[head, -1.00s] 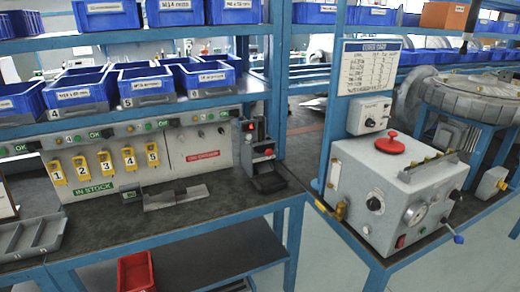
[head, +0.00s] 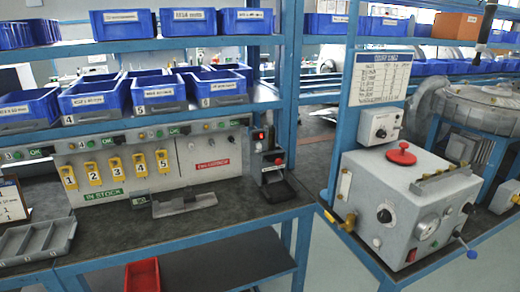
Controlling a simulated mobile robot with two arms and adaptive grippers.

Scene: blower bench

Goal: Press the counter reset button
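A small dark counter-like unit (head: 267,146) with a lit red display (head: 259,136) stands at the right end of the left bench's back panel. A small red spot (head: 278,161) shows on its lower front, and a black tray (head: 278,190) sits below it. At this size I cannot tell which part is the reset button. Neither of my grippers shows in the head view.
A grey test box (head: 400,205) with a red knob (head: 401,154), dials and a blue-tipped lever stands on the right bench. Blue bins (head: 95,96) fill the shelves above. Yellow numbered tags (head: 115,168) hang on the panel. Floor shows between the benches.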

